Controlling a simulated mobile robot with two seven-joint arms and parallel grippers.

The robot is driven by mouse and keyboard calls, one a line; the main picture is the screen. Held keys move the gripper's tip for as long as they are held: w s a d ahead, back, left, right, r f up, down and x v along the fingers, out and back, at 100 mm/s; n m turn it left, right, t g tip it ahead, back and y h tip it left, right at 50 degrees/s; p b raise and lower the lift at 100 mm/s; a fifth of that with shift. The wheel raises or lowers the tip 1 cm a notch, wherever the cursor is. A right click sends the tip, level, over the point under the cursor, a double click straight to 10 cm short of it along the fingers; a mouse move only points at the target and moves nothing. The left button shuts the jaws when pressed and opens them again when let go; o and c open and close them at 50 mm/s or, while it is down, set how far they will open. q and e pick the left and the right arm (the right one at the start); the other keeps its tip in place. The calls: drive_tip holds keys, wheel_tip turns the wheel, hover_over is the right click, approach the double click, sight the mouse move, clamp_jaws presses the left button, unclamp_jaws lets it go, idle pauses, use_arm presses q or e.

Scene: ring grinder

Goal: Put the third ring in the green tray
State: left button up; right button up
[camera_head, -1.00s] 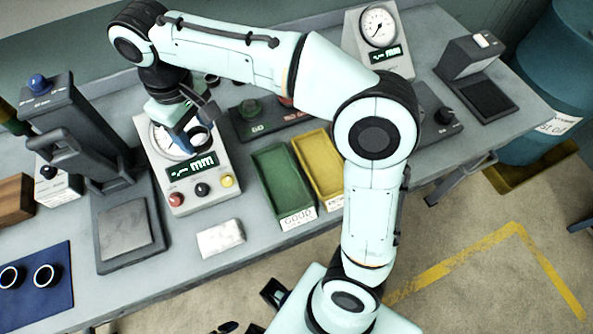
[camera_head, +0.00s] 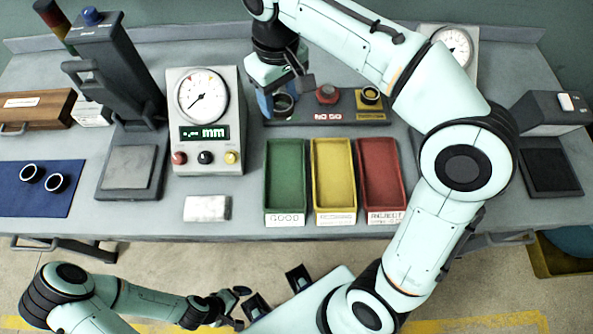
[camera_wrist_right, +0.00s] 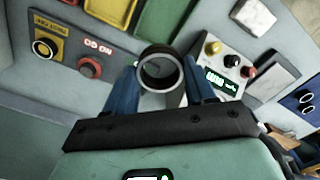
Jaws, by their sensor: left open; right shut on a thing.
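My right gripper (camera_head: 283,95) is shut on a dark metal ring (camera_wrist_right: 160,70) and holds it at the left end of the go/no-go block. The ring also shows in the head view (camera_head: 284,106). Green shows through its hole; I cannot tell whether it touches the block. The green tray (camera_head: 286,217), labelled GOOD, is in front of the block and looks empty. Two more rings, one left (camera_head: 30,173) and one right (camera_head: 56,182), are on the blue mat. My left gripper (camera_head: 236,306) is open and empty, in front of the table.
Yellow (camera_head: 334,180) and red (camera_head: 382,180) trays stand right of the green one. The go/no-go block (camera_head: 345,117) has a red knob and a yellow-marked post with a dark ring-shaped top. A dial gauge (camera_head: 205,125) is left of the trays. A white block (camera_head: 207,208) lies before it.

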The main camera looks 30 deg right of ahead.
drive_tip(key=b, duration=0.3)
hover_over(285, 158)
wheel_tip(285, 158, down, 15)
drive_tip(key=shift+a+f, duration=0.1)
drive_tip(key=shift+f, duration=0.1)
use_arm(q)
drive_tip(key=shift+s+f+b, duration=0.15)
drive_tip(key=shift+s+f, duration=0.15)
drive_tip(key=shift+f, duration=0.45)
drive_tip(key=shift+s+f+b, duration=0.2)
drive_tip(key=shift+s+f, duration=0.1)
drive_tip(key=shift+f, duration=0.45)
drive_tip(key=shift+s+f+b, duration=0.15)
drive_tip(key=shift+s+f, duration=0.15)
drive_tip(key=shift+f, duration=0.45)
use_arm(e)
drive_tip(key=shift+f, duration=2.3)
drive_tip(key=shift+f, duration=0.1)
drive_tip(key=o, duration=0.8)
drive_tip(key=shift+f, duration=0.1)
drive_tip(key=shift+o, duration=0.7)
use_arm(q)
drive_tip(key=shift+f, duration=0.1)
